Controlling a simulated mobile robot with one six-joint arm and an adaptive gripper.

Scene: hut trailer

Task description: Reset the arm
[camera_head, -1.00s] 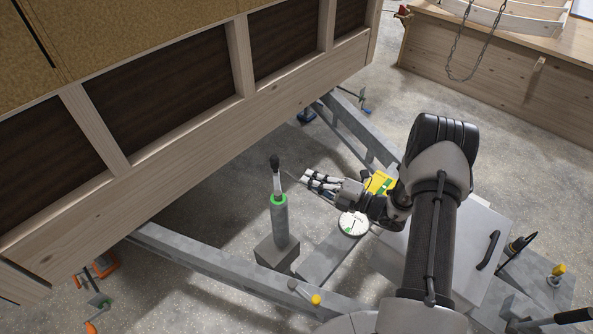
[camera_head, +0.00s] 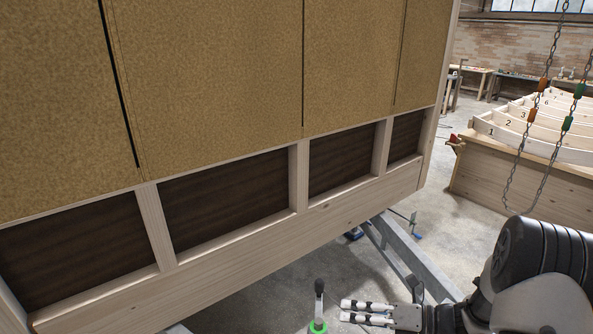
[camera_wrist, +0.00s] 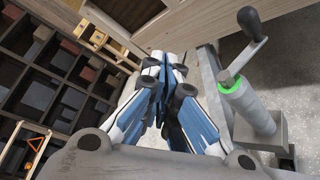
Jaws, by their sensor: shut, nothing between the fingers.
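My gripper (camera_head: 343,311) shows at the bottom of the head view, pointing left, just right of a black-handled crank with a green ring (camera_head: 318,312). In the wrist view my gripper's fingers (camera_wrist: 165,72) are together with nothing between them. The crank's grey post (camera_wrist: 245,112) stands to the right of the fingers there, apart from them, with its black handle at the top. The lower part of the post is cut off in the head view.
The hut wall's wooden bottom beam (camera_head: 240,258) runs above and behind my gripper. A grey metal frame beam (camera_head: 405,252) slopes beneath it. A wooden bench (camera_head: 505,185) with numbered ribs and hanging chains (camera_head: 519,170) is at right. Shelves with boxes (camera_wrist: 50,75) fill the wrist view's left.

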